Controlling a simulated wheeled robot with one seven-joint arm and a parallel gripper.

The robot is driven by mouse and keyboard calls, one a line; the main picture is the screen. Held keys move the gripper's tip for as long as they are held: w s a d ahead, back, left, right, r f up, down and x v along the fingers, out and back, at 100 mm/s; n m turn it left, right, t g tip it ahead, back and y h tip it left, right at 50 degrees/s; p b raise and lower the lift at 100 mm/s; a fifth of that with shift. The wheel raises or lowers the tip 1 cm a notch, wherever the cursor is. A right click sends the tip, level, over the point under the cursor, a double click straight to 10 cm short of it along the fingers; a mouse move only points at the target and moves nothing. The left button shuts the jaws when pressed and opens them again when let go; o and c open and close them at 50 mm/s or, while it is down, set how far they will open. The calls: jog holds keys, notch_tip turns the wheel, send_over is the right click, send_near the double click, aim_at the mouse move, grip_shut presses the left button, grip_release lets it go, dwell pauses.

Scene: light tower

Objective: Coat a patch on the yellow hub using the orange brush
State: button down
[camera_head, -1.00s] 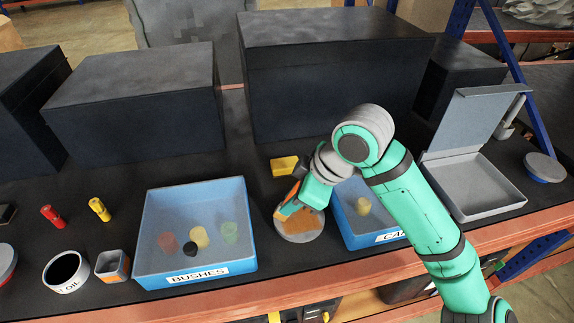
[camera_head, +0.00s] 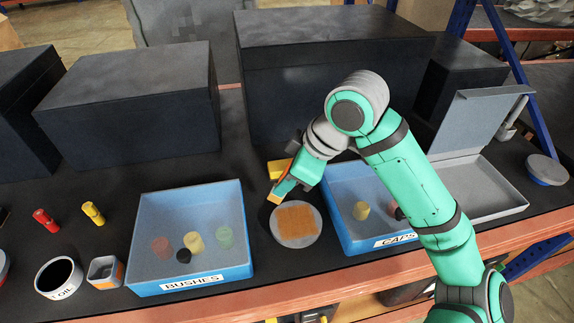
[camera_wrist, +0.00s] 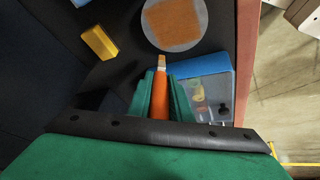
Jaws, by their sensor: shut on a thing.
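My gripper (camera_head: 285,187) is shut on the orange brush (camera_wrist: 160,98), whose pale tip points away from the gripper. In the head view, the tip is just behind the grey disc (camera_head: 297,241), apart from it. The disc carries a square orange patch (camera_head: 296,219) and also shows in the wrist view (camera_wrist: 150,38). A yellow block (camera_head: 279,169) lies behind the gripper, partly hidden by it; it is clear in the wrist view (camera_wrist: 100,42). I cannot tell which yellow thing is the hub.
The blue BUSHES tray (camera_head: 190,284) and blue CAPS tray (camera_head: 338,213) flank the disc; my arm partly covers the latter. An open grey box (camera_head: 490,185) stands right. A red cylinder (camera_head: 45,219), an oil pot (camera_head: 60,278) and a small square cup (camera_head: 105,271) are left. Dark boxes line the back.

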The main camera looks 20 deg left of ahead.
jog(key=shift+a+r, duration=0.2)
jog(key=shift+r, duration=1.85)
